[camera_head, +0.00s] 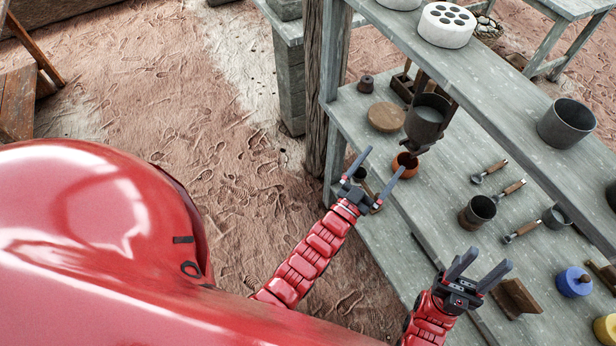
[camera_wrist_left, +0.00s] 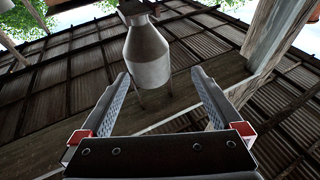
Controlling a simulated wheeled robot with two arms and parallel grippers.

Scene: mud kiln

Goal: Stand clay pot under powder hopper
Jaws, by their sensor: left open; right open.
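The powder hopper (camera_head: 427,118) is a grey metal vessel on a dark bracket over the lower shelf. A small orange clay pot (camera_head: 405,163) stands on that shelf, below the hopper's narrow lower end; whether it is exactly centred I cannot tell. My left gripper (camera_head: 378,160) is open and empty, just left of the pot, with one fingertip close to it in the picture. In the left wrist view a grey metal vessel (camera_wrist_left: 148,55) shows beyond the open fingers (camera_wrist_left: 163,95). The pot is not visible there. My right gripper (camera_head: 488,268) is open and empty, near the shelf's front edge.
The lower shelf (camera_head: 430,195) also holds a round wooden disc (camera_head: 386,117), a dark metal cup (camera_head: 478,211), ladles (camera_head: 490,171) and a blue container (camera_head: 573,282). The upper shelf (camera_head: 480,72) overhangs it, carrying a grey pot (camera_head: 566,123). A wooden post (camera_head: 325,90) stands at left.

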